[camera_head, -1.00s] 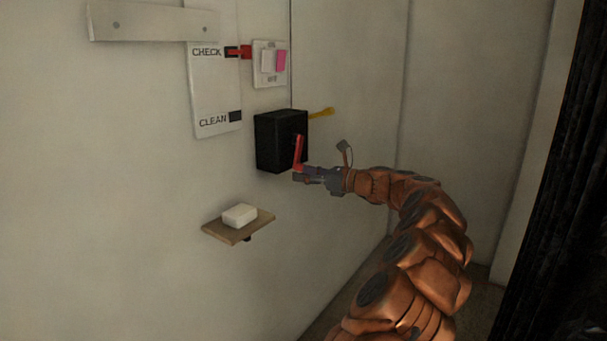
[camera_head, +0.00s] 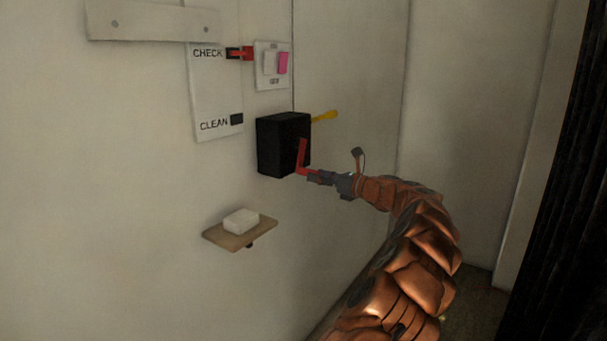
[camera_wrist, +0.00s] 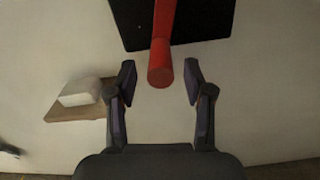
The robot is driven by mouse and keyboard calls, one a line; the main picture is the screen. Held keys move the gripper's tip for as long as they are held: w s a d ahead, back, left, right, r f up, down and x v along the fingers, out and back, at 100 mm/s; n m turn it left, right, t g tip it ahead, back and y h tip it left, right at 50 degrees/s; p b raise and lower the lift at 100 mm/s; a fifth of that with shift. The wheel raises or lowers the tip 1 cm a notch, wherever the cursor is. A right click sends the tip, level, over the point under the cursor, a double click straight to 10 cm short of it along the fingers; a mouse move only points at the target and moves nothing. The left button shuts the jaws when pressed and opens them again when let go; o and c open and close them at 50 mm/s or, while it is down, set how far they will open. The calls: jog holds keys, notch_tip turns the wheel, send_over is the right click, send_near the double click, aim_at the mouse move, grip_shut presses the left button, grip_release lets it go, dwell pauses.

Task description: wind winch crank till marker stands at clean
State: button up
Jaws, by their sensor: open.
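The winch is a black box (camera_head: 282,146) on the wall with a red crank (camera_head: 302,155) on its front. The crank arm hangs down, and its grip sticks out toward my gripper (camera_head: 314,177). In the wrist view the end of the red crank grip (camera_wrist: 161,76) lies between the tips of my open gripper (camera_wrist: 159,85), with a gap on each side. The red marker (camera_head: 241,53) stands at the CHECK label (camera_head: 208,54) on the white board. The CLEAN label (camera_head: 214,124), with a dark block beside it, is lower on that board.
A yellow lever (camera_head: 325,117) sticks out at the box's right side. A switch plate (camera_head: 272,64) with white and pink rockers is above it. A wooden shelf (camera_head: 240,235) with a white block (camera_head: 241,221) is below left. A dark curtain (camera_head: 560,190) hangs at the right.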

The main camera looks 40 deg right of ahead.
aim_at(305, 173)
jog(key=shift+x, duration=2.65)
grip_shut()
